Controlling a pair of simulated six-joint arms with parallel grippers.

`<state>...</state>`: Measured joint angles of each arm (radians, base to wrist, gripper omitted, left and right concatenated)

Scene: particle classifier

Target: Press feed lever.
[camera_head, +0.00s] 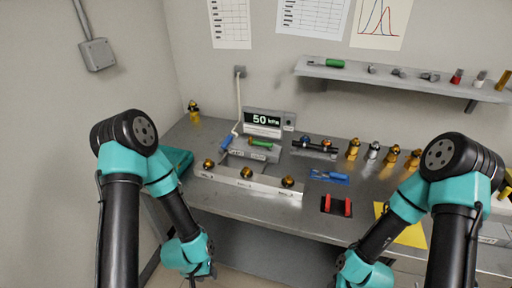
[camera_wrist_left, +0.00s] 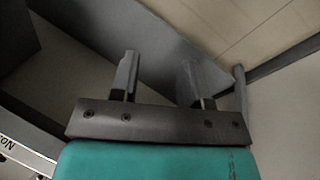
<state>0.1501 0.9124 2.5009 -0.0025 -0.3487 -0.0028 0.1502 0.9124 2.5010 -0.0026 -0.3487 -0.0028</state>
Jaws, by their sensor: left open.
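A device with a display reading "50 kHz" (camera_head: 262,118) stands at the back of the bench. A blue handle (camera_head: 227,142) and a green handle (camera_head: 260,143) show in front of it; I cannot tell which, if either, is the feed lever. My left gripper (camera_head: 202,273) hangs low in front of the bench's front edge, well apart from these handles. In the left wrist view it is open and empty, with two separated fingers (camera_wrist_left: 160,65). My right arm's wrist (camera_head: 362,272) is at the bottom edge; its fingers are not clear.
A pale rail (camera_head: 220,178) with several brass knobs lies along the bench (camera_head: 270,204). Several brass and silver pieces (camera_head: 374,151) stand behind. A wall shelf (camera_head: 400,80) holds small items.

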